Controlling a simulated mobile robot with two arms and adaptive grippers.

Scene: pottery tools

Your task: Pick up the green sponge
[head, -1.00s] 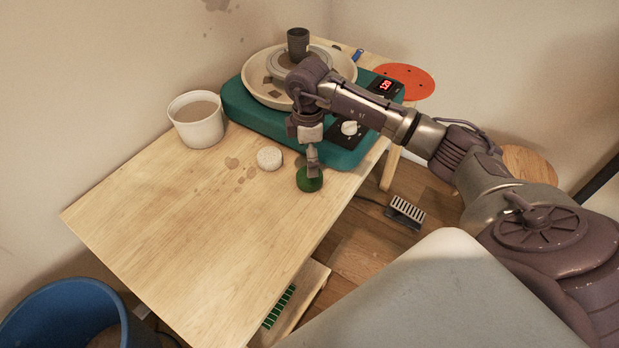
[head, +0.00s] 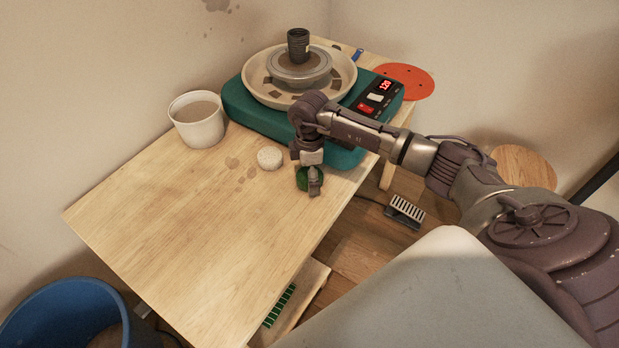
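The green sponge (head: 301,179) lies near the right edge of the wooden table, beside the pottery wheel's teal base. It is round and dark green. My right gripper (head: 314,188) points down at the sponge, low over the table edge, and covers part of it. The fingers overlap in this view, so I cannot tell whether they are open or shut, or whether they touch the sponge. My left gripper is not in view.
A round white sponge (head: 270,158) lies just left. A white bucket (head: 197,121) stands behind it. The pottery wheel (head: 236,105) carries a dark pot (head: 298,46). The table's front (head: 190,240) is clear. A blue bin (head: 50,308) stands lower left.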

